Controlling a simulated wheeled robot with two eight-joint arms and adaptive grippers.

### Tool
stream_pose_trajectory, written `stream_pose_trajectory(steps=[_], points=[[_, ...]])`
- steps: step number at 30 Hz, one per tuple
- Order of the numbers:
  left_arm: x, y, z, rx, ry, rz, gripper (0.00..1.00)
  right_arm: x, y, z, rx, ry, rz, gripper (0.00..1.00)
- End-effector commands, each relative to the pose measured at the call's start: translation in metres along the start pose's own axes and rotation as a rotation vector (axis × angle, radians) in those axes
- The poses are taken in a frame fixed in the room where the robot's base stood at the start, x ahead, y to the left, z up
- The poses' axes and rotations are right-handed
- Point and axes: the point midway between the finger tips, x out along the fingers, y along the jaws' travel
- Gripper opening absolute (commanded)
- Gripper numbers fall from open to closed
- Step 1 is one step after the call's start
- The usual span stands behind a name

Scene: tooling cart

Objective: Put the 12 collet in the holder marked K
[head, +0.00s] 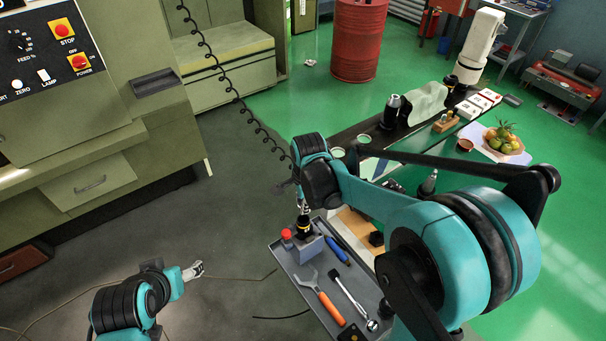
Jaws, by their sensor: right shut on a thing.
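My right gripper (304,208) points down over the tooling cart's tray, just above a black holder with a yellowish band (304,224). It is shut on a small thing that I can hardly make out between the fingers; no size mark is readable. The black holder stands upright in a grey block (307,247) at the tray's far left. I cannot read a K on it, nor tell whether the held thing touches it. My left gripper (194,270) is away from the cart, over the dark floor at lower left; its jaw opening is unclear.
The grey tray (285,262) also holds a red-topped thing (287,234), a wrench with an orange handle (328,303), a ratchet (349,291) and a blue-handled tool (337,250). A bench with bottles and a fruit plate (517,157) lies behind my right arm. A coiled cable (236,92) hangs nearby.

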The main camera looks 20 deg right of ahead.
Motion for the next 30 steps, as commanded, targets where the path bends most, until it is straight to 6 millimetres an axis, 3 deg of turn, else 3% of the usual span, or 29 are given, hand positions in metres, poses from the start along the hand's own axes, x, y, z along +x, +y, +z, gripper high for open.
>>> stream_pose_trajectory(steps=[5,22,30], points=[[0.001,0.0,0.001,0.0,0.0,0.0,0.69,0.001,0.0,0.001,0.024,0.004,0.001,0.0],[0.022,0.0,0.016,0.0,0.0,0.0,0.69,0.035,0.006,0.0,0.022,0.004,0.001,0.0],[0.024,0.0,0.018,0.0,0.0,0.0,0.69,0.04,0.007,0.0,0.021,0.004,0.001,0.0]])
